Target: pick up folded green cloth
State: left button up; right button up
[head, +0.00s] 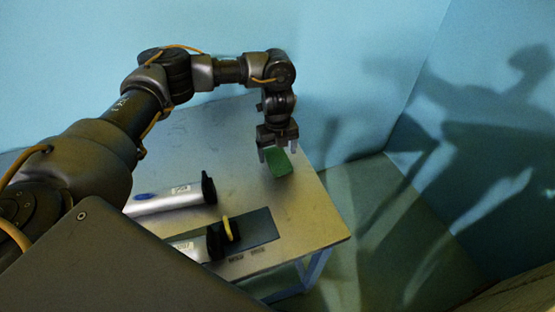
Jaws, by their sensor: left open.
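The folded green cloth (277,163) lies near the far right part of the grey table. My left gripper (277,153) points down right over it, with its fingers open. One finger shows at the cloth's left side and one at its upper right. I cannot tell whether the fingers touch the cloth. My right gripper is not in view.
The table (312,225) ends just right of the cloth. A silver cylinder with a black end (170,198) lies left of centre. Another dark-ended cylinder (205,245) and a yellow item (228,229) are at a dark mat (262,226). Blue walls (330,60) stand behind.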

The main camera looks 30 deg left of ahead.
pick_arm(q)
notch_tip(320, 180, down, 2)
jog(key=shift+f, duration=0.2)
jog(key=c, duration=1.1)
jog(key=shift+r, duration=0.1)
jog(key=shift+w+r, duration=0.1)
jog(key=shift+r, duration=0.45)
notch_tip(320, 180, up, 3)
jog(key=shift+f, duration=0.2)
jog(key=s+r, duration=0.4)
jog(key=shift+s+r, duration=0.15)
jog(key=shift+r, duration=0.15)
jog(key=s+r, duration=0.1)
jog(key=s, duration=0.2)
jog(key=s+r, duration=0.2)
jog(key=s, duration=0.1)
jog(key=s+r, duration=0.1)
jog(key=s, duration=0.2)
jog(key=shift+s+d+r+b, duration=0.2)
jog(key=shift+s+r+b, duration=0.15)
jog(key=shift+s+b, duration=0.05)
